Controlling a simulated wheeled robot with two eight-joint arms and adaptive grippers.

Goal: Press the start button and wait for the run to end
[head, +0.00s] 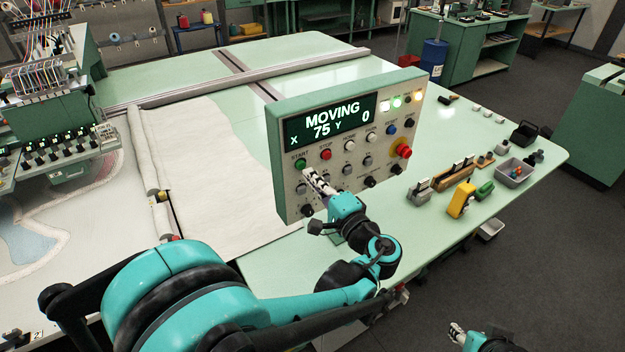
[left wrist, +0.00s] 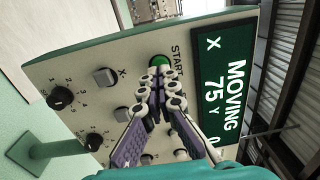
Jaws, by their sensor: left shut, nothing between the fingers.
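The control panel (head: 276,150) stands upright on the green table. Its screen (head: 332,122) reads MOVING, X 75, Y 0; the same screen shows sideways in the left wrist view (left wrist: 225,85). The green start button (head: 299,165) is at the panel's upper left, below the screen; it also shows in the left wrist view (left wrist: 159,61). My left gripper (head: 308,173) is shut and empty, its tips right at the start button's edge. I cannot tell whether they touch it. My right gripper (head: 457,332) is at the bottom, away from the panel, its jaw state unclear.
A red emergency knob (head: 403,151) and several other buttons and dials cover the panel. Three small lamps glow at its upper right. A yellow tool (head: 461,199) and a grey bin (head: 514,172) lie right.

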